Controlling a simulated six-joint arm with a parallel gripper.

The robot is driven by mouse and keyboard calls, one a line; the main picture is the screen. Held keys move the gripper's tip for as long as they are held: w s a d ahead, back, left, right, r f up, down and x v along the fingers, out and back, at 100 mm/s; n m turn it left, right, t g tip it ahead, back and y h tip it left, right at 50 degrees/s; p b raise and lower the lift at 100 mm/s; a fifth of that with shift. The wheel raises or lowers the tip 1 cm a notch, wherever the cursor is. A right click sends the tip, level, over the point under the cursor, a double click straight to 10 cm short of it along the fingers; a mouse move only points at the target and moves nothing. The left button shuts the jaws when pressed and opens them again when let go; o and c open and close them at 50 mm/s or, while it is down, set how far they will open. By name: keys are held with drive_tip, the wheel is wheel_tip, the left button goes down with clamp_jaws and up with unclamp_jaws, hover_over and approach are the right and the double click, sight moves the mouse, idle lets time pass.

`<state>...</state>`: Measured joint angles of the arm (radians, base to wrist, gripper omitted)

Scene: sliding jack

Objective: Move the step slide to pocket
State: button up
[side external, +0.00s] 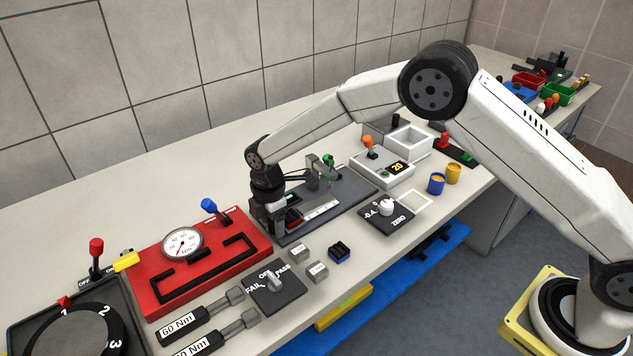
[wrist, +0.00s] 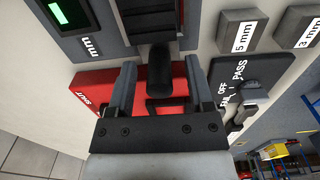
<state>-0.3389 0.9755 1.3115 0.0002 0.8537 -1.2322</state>
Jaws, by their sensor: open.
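A dark grey base plate (side external: 345,198) lies in the middle of the bench, with a pale scale strip and a small green display on it. The slide's black upright handle (wrist: 160,70) is at this near end, just in front of a dark block (wrist: 150,20). My gripper (wrist: 160,78) is open, one finger on each side of the handle; contact cannot be told. In the side external view my gripper (side external: 272,228) is low over the plate's left end and hides the handle. I cannot make out the pocket.
A red board (side external: 200,262) with a dial is close on the left. A black PASS/FAIL switch plate (side external: 277,290) and grey gauge blocks (side external: 317,270) lie in front. A white box with an orange-topped lever (side external: 367,143) stands behind right.

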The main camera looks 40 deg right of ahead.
clamp_jaws()
idle(1.3)
